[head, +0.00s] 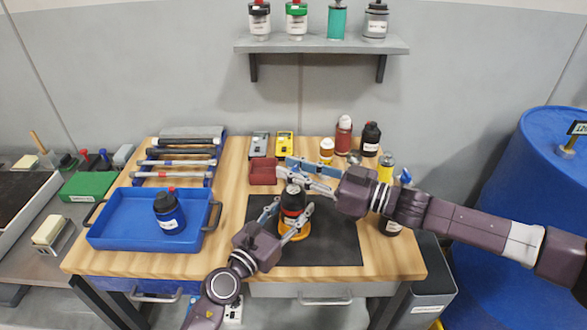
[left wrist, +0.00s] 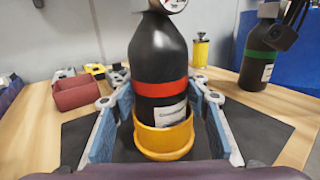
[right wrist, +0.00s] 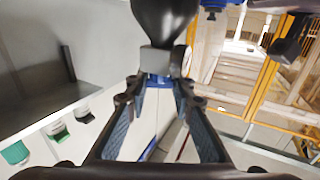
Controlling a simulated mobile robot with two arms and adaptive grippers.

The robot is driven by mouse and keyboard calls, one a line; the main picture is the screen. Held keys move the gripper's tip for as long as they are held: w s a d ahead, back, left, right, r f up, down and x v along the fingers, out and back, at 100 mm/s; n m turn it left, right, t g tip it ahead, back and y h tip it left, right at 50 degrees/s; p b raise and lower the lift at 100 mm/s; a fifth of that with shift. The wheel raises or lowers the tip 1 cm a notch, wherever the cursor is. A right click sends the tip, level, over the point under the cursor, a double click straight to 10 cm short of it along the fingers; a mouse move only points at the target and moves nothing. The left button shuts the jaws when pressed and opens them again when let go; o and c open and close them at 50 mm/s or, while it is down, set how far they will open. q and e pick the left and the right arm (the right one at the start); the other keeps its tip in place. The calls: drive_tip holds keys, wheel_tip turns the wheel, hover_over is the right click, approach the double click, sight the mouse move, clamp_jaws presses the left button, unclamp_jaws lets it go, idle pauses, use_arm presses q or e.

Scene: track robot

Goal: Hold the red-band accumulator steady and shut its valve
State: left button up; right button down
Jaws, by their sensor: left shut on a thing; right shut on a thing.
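The red-band accumulator (head: 292,203) is a black bottle standing upright in a yellow cup-shaped base (head: 298,234) on a dark mat. In the left wrist view its red band (left wrist: 160,88) and white label show. My left gripper (head: 291,216) is shut on the bottle, with a blue-padded finger on each side, low on the body. My right gripper (head: 296,172) is at the top of the accumulator. The valve's exact position is hard to tell.
A blue tray (head: 98,236) with another black bottle (head: 169,212) stands at the left. A green-band bottle (left wrist: 258,50) stands at the right. Small bottles, meters and a red box (head: 263,171) stand behind. The mat's front part (head: 335,250) is clear.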

drive_tip(key=shift+f+n+g+y, duration=0.1)
drive_tip(key=shift+n+g+y, duration=0.2)
drive_tip(key=shift+n+g, duration=0.3)
drive_tip(key=c, duration=1.6)
unclamp_jaws()
drive_tip(key=shift+d, duration=0.1)
drive_tip(key=v, duration=1.2)
drive_tip(key=shift+w, duration=0.1)
drive_tip(key=shift+c, duration=0.7)
